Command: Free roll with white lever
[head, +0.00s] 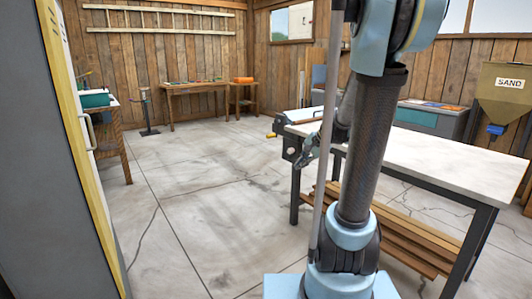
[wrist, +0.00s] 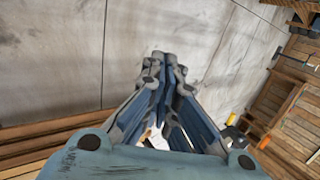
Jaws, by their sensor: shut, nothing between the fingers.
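I cannot make out a roll or a white lever in either view. My gripper (wrist: 165,58) points away from the camera in the wrist view, with its fingertips together and nothing between them. In the head view my gripper (head: 306,152) is small and partly dark, beside the near left end of the white-topped workbench (head: 440,158). A dark clamp-like fixture (head: 290,148) with an orange-yellow handle sits at that end of the bench. Small white patches show between the finger links in the wrist view; I cannot tell what they are.
A grey and yellow cabinet (head: 75,150) stands close on the left. A wooden table (head: 195,88) is at the back wall, and a sand hopper (head: 505,90) is at the right. Planks (head: 400,240) lie under the workbench. The cracked floor (head: 190,180) between is clear.

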